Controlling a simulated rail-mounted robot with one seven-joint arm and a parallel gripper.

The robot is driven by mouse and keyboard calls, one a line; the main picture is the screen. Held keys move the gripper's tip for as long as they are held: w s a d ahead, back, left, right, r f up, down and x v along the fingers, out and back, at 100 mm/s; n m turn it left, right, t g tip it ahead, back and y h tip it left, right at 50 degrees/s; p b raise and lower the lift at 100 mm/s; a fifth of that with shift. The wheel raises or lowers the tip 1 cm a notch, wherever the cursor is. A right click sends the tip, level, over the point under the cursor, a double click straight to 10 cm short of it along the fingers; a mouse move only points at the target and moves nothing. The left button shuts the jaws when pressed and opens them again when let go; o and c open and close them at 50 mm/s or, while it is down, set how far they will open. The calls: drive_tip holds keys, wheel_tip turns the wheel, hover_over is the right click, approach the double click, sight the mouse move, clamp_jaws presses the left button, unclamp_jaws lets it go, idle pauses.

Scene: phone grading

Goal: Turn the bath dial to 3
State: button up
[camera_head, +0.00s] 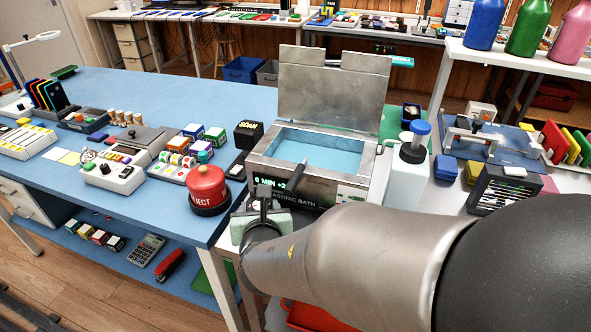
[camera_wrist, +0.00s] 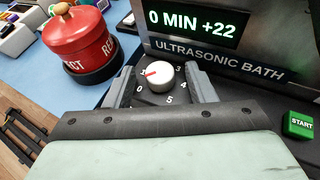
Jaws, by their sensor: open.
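The bath dial (camera_wrist: 157,77) is a white round knob with a red pointer mark, on a dark face with the numbers 0, 1, 3, 4 and 5 visible around it. The red mark points to the upper left, towards the 1. The 2 is hidden or not readable. My gripper (camera_wrist: 161,88) is open, with one grey finger on each side of the dial, apart from the knob. In the head view my gripper (camera_head: 263,200) is in front of the ultrasonic bath (camera_head: 336,90), whose lid stands open; the dial is hidden there.
The red REJECT button or pot (camera_head: 207,184) stands close to the left of my gripper. The bath's display (camera_wrist: 192,25) reads 0 MIN +22. A green START button (camera_wrist: 299,125) is at the right.

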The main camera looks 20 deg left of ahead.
drive_tip(key=shift+c, duration=0.3)
drive_tip(key=c, duration=0.9)
drive_tip(key=shift+r+p, duration=0.1)
drive_tip(key=shift+p, duration=0.2)
drive_tip(key=m+h, duration=0.1)
drive_tip(key=m+t+h+p, duration=0.1)
drive_tip(key=h+p, duration=0.1)
drive_tip(key=shift+s+a+r+m, duration=0.15)
drive_tip(key=shift+a+m, duration=0.1)
drive_tip(key=shift+m, duration=0.15)
drive_tip(key=m+h+p, duration=0.2)
drive_tip(key=m+h, duration=0.1)
drive_tip(key=m+t+h+p, duration=0.1)
drive_tip(key=h, duration=0.1)
drive_tip(key=shift+a+m, duration=0.3)
drive_tip(key=shift+a, duration=0.1)
drive_tip(key=m+h, duration=0.1)
drive_tip(key=m+g+h+p, duration=0.1)
drive_tip(key=m+h, duration=0.1)
drive_tip(key=m+h+p, duration=0.1)
drive_tip(key=h, duration=0.1)
drive_tip(key=shift+a, duration=0.35)
drive_tip(key=shift+w+a+m+g+h+p, duration=0.15)
drive_tip(key=shift+m+g+h+p, duration=0.4)
drive_tip(key=shift+m+h, duration=0.4)
drive_tip(key=shift+w+a+m+g+h+p, duration=0.15)
drive_tip(key=shift+m+g+h+p, duration=0.15)
drive_tip(key=shift+m+g+h, duration=0.55)
drive_tip(key=shift+d+m, duration=0.1)
drive_tip(key=shift+m, duration=0.2)
